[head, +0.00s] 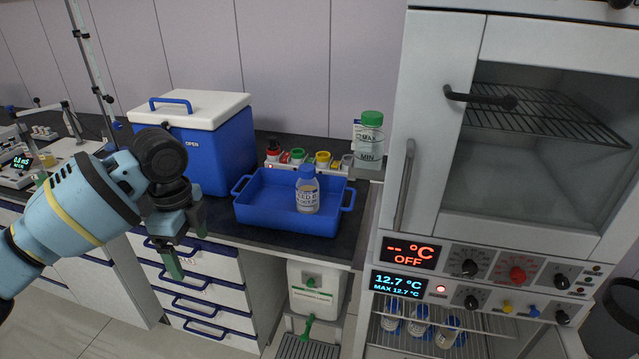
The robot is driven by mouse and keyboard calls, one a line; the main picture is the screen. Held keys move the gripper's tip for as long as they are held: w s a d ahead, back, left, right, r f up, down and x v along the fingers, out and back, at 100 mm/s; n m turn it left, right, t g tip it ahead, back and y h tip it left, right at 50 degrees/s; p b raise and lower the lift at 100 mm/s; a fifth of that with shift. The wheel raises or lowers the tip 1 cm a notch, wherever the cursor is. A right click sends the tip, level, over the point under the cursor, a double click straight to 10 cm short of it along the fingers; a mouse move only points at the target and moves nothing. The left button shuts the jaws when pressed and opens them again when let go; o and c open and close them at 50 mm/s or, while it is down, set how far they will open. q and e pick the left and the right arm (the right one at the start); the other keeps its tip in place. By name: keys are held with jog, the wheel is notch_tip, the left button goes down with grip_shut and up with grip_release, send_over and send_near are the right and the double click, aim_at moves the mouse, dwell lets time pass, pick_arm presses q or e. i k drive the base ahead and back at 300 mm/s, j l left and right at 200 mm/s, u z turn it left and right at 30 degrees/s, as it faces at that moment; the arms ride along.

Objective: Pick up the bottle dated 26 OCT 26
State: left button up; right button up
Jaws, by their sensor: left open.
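A clear bottle with a blue cap and a printed label (307,195) stands upright in the blue tray (263,216) on the dark counter. Three more blue-capped bottles stand on the lower rack of the cabinet at the right: a left one (391,319), a middle one (419,321) and a right one (447,333). The dates on all labels are too small to read. My left gripper (184,240) is open and empty, in front of the counter's drawers and left of the tray, apart from every bottle. My right gripper is out of view.
A blue cooler with a white lid (215,145) stands behind the tray. A green-capped bottle (368,145) and a row of coloured caps (298,157) stand behind it. The cabinet's upper glass door (545,150) is shut. A white canister (315,288) sits below the counter.

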aim_at(306, 186)
jog(key=i+l, duration=0.2)
jog(key=i, duration=0.15)
jog(key=i+l+z, duration=0.15)
jog(key=i, duration=0.25)
jog(key=i+l, duration=0.3)
jog(key=i+z, duration=0.05)
